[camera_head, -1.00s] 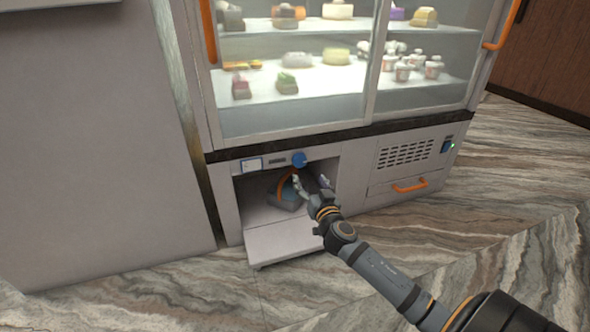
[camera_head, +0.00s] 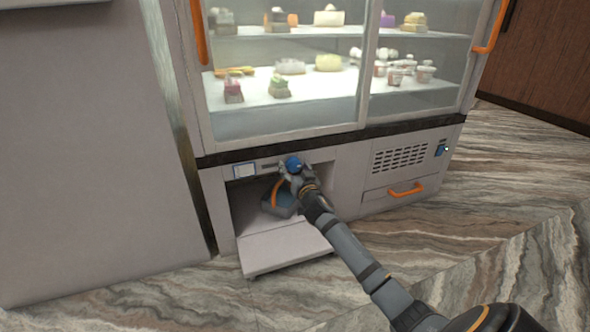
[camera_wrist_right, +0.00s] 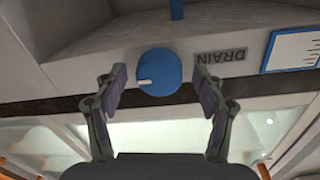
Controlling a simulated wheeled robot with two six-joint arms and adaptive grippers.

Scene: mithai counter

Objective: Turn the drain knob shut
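The blue drain knob (camera_head: 293,163) sits on the cabinet's lower front, above an open compartment. In the right wrist view the knob (camera_wrist_right: 158,72) is round with a white mark pointing left, beside a plate reading DRAIN (camera_wrist_right: 221,56). My right gripper (camera_head: 287,167) is at the knob in the head view. In the wrist view its two fingers (camera_wrist_right: 160,82) are open, one on each side of the knob, with a gap visible on both sides. My left gripper is not in view.
A vent (camera_head: 400,158) and an orange drawer handle (camera_head: 405,189) are to the right. The glass display case (camera_head: 290,110) is above.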

